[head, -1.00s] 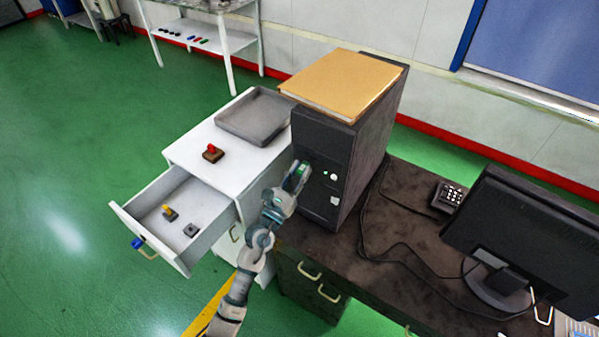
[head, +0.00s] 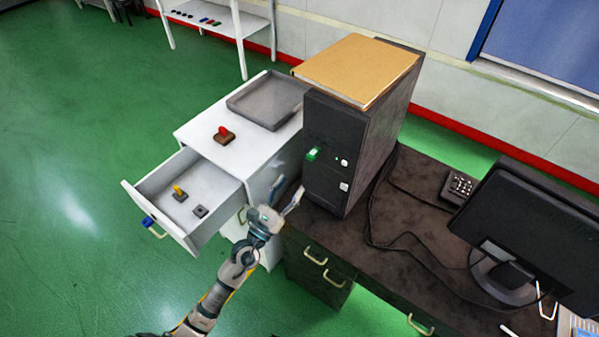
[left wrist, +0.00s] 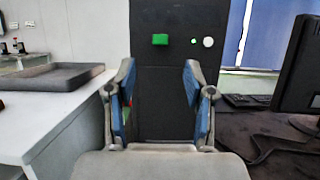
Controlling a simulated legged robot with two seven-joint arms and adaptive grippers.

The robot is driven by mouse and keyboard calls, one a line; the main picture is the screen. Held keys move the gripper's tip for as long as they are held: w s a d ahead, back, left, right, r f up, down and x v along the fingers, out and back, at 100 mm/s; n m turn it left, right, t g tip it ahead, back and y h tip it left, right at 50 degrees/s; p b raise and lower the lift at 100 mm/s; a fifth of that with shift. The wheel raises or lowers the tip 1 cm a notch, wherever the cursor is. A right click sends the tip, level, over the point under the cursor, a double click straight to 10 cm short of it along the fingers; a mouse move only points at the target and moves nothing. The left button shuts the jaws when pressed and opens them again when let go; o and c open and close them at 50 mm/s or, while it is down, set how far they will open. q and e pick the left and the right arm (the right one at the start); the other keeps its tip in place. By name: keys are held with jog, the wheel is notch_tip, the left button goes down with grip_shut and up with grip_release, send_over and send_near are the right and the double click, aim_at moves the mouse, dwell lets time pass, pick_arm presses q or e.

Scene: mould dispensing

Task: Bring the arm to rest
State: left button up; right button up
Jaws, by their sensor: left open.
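My left gripper (head: 287,193) is open and empty in the head view, low in front of the black computer tower (head: 327,160), near the dark desk's edge. In the left wrist view its two blue-padded fingers (left wrist: 161,100) are spread apart, with the tower (left wrist: 165,75) beyond them. A green piece (head: 313,154) sits on the tower's front, apart from the gripper; it also shows in the left wrist view (left wrist: 160,39). My right gripper is in neither view.
A white cabinet (head: 200,140) left of the tower has an open drawer (head: 160,180) holding a yellow-topped piece (head: 179,193) and a grey block (head: 200,211). A red-topped piece (head: 223,135) and grey tray (head: 240,100) stand on top. A monitor (head: 530,230) is at right.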

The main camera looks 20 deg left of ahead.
pick_arm(q)
jog(key=s+a+f+n+g+y, duration=0.2)
jog(key=a+f+n+g+y, duration=0.15)
jog(key=f+n, duration=0.6)
jog(key=s+a+f+n+g+y, duration=0.2)
jog(key=a+f+n+y, duration=0.2)
jog(key=f+n, duration=0.55)
jog(key=s+a+f+n+g+y, duration=0.3)
jog(key=f+n, duration=0.3)
jog(key=f, duration=0.8)
jog(key=s+d+f+n+g+h, duration=0.1)
jog(key=s+d+f+n+g, duration=0.1)
jog(key=s+f, duration=0.5)
jog(key=s+d+f+n+g+h+p, duration=0.1)
jog(key=s+d+f+n+g, duration=0.1)
jog(key=s+f+n+g, duration=0.3)
jog(key=s+d+f+n+g+h, duration=0.1)
jog(key=s+f+n+g, duration=0.3)
jog(key=s+f, duration=0.6)
jog(key=s+d+n, duration=0.1)
jog(key=s, duration=0.4)
jog(key=shift+d+f+n, duration=0.25)
jog(key=shift+d+n, duration=0.15)
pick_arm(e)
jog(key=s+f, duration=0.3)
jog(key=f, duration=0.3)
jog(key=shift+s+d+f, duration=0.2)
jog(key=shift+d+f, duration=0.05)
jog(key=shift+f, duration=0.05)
